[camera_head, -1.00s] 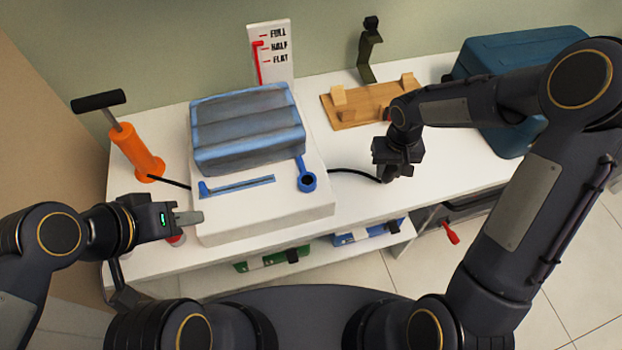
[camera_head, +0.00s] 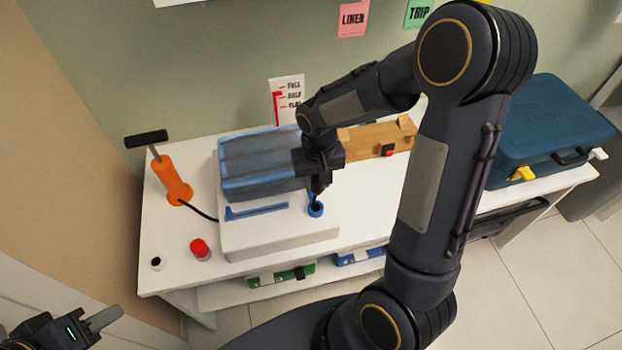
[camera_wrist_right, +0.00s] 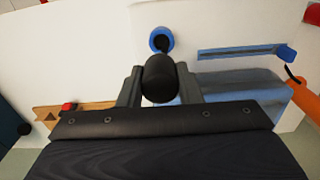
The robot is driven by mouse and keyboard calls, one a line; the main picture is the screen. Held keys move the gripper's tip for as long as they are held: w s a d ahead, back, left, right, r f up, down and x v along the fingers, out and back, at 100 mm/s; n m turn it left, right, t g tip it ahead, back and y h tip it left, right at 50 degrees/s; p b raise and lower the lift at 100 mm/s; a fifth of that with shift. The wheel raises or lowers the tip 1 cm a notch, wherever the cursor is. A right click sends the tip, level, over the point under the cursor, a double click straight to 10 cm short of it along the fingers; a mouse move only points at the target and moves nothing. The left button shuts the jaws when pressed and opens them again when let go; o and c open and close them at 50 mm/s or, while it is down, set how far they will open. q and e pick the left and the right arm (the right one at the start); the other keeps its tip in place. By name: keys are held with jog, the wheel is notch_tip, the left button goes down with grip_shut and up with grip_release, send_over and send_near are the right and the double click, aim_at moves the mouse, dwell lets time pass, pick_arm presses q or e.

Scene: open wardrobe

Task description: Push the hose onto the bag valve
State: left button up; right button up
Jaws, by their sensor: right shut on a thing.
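The blue round bag valve (camera_head: 315,209) with its dark opening stands at the front right of the white block (camera_head: 280,240). The blue-grey bag (camera_head: 255,165) lies behind it on the block. My right gripper (camera_head: 320,188) is above the valve, shut on the black hose end. In the right wrist view, the thick black hose end (camera_wrist_right: 160,78) is between the two fingers. The valve (camera_wrist_right: 161,40) shows just beyond its tip. I cannot tell whether the hose end touches the valve. My left gripper (camera_head: 103,318) is low at the left, away from the block; its jaw gap is not visible.
An orange hand pump (camera_head: 172,180) stands left of the block, its thin black hose running towards the block. A red-capped item (camera_head: 200,249) is at the table's front left. A wooden board (camera_head: 375,140) and a teal case (camera_head: 545,125) are at the right.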

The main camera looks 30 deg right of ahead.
aim_at(316, 193)
jog(key=shift+a, duration=0.15)
dwell(0.3)
jog(key=shift+f+b, duration=2.6)
jog(key=shift+f, duration=0.25)
jog(key=shift+f+b, duration=1.5)
jog(key=o, duration=1.2)
